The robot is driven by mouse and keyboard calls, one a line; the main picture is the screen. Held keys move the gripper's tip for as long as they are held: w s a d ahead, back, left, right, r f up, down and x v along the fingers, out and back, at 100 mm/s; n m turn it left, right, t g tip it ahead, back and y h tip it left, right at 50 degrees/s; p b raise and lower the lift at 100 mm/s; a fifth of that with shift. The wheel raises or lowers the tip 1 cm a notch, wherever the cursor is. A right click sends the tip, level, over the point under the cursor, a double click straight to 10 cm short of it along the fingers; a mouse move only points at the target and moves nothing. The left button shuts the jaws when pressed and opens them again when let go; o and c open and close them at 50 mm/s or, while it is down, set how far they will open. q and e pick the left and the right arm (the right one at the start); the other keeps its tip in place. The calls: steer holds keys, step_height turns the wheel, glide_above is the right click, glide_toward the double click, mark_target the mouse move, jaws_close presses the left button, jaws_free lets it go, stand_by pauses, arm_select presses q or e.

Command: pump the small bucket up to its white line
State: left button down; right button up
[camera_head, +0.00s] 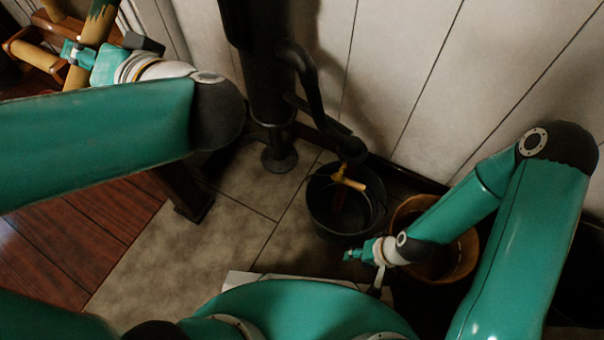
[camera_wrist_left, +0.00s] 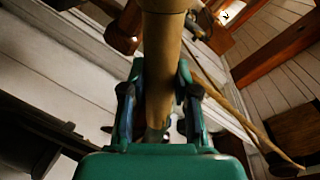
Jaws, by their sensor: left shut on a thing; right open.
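The black pump (camera_head: 262,75) stands against the pale plank wall, with its curved spout (camera_head: 312,95) reaching down over a small black bucket (camera_head: 345,222). A light wooden grip (camera_head: 350,183) shows across the bucket's mouth. I cannot make out a white line or the water level. My left gripper (camera_head: 76,52) is at the upper left, shut on a pale wooden handle (camera_head: 98,28); the left wrist view shows the handle (camera_wrist_left: 161,55) between the gripper's fingers (camera_wrist_left: 158,105). My right gripper (camera_head: 352,256) is open, just below the bucket in the picture, and appears empty.
A wooden tub (camera_head: 462,255) stands right of the bucket, partly behind my right forearm. Wooden furniture (camera_head: 38,57) is at the upper left. Bare grey floor tiles (camera_head: 215,225) lie left of the bucket, with reddish planks (camera_head: 70,245) beyond.

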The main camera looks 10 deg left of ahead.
arm_select(q)
steer(key=f+b, duration=0.2)
steer(key=f+n+b, duration=0.1)
steer(key=shift+w+d+f+b, duration=0.2)
steer(key=shift+w+f+b, duration=0.1)
steer(key=shift+f+b, duration=0.05)
arm_select(e)
step_height(320, 180, down, 5)
steer(key=shift+f, duration=0.1)
arm_select(q)
steer(key=w+d+f+n+t+b, duration=0.1)
steer(key=w+f+n+b, duration=0.2)
steer(key=f+b, duration=0.2)
step_height(320, 180, down, 3)
steer(key=shift+w+d+r, duration=0.2)
arm_select(e)
step_height(320, 180, down, 5)
steer(key=shift+r, duration=0.1)
arm_select(q)
steer(key=shift+r, duration=0.1)
steer(key=c, duration=0.5)
jaws_free()
steer(key=shift+s, duration=0.1)
